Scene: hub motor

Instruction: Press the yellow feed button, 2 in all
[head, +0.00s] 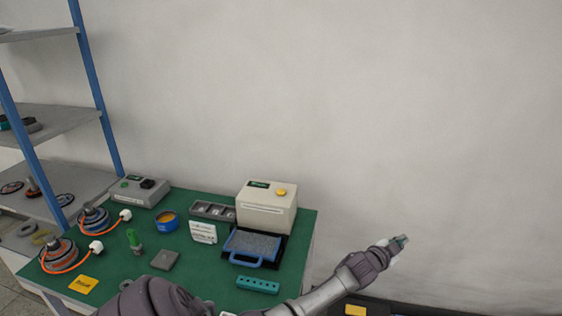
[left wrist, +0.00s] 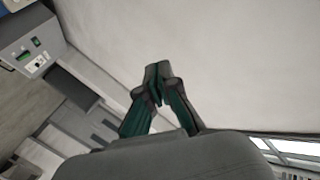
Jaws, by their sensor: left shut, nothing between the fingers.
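A blue-framed grey tray (head: 252,246) with a handle stands in front of the machine. My left gripper (head: 404,240) is shut and empty, out to the right of the table and clear of the machine and button. In the left wrist view its fingertips (left wrist: 157,82) meet in front of the pale wall. My right gripper is not in view. The button does not show in the wrist view.
The green table (head: 203,255) carries two motors with orange cables (head: 62,262), a grey control box (head: 143,190), a blue cup (head: 166,221), a white sign (head: 203,232) and a teal holed block (head: 258,285). A blue-post shelf (head: 95,65) stands left.

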